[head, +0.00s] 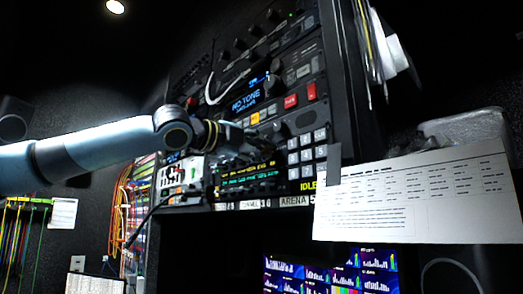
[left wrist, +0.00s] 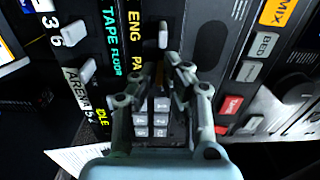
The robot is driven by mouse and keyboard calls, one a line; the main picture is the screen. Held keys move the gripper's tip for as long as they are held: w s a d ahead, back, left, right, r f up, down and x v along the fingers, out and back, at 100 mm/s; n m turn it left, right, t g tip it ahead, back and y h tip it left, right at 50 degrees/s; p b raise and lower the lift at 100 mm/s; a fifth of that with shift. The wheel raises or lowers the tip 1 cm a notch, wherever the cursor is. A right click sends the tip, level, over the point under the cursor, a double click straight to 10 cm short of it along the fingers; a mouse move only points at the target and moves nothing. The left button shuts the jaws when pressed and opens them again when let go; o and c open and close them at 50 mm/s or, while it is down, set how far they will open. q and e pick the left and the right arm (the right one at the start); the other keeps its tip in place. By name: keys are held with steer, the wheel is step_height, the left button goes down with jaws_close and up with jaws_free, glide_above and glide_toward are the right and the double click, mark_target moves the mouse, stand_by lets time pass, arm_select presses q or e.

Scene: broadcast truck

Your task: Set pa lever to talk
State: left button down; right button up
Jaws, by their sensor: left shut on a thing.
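My left gripper (head: 242,134) reaches in from the left to the front of the rack panel. In the left wrist view its fingertips (left wrist: 164,70) are closed together beside the green and orange display (left wrist: 136,45) that reads ENG and PA. They are shut on the pa lever, which the fingers largely hide, so its tilt cannot be told. A pale lever (left wrist: 163,35) stands free just beyond the fingertips, beside the ENG text. In the head view the gripper covers the lever. My right gripper is not in view.
A keypad (head: 307,150) sits right of the gripper, with red buttons (head: 291,101) and a blue-lit screen (head: 247,94) above. Another pale lever (left wrist: 86,70) stands by the TAPE display. A paper sheet (head: 420,200) juts out at the right. Lit monitors (head: 330,275) are below.

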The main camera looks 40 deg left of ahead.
arm_select(q)
steer(key=f+t+b, duration=0.1)
steer(key=t+b, duration=0.1)
steer(key=b, duration=0.2)
steer(key=f+t+b, duration=0.1)
steer(key=t+b, duration=0.1)
steer(key=b, duration=0.2)
steer(key=shift+w, duration=0.2)
steer(key=shift+r+t, duration=0.2)
steer(key=shift+t, duration=0.3)
steer(key=c, duration=1.5)
jaws_free()
steer(key=shift+o, duration=0.2)
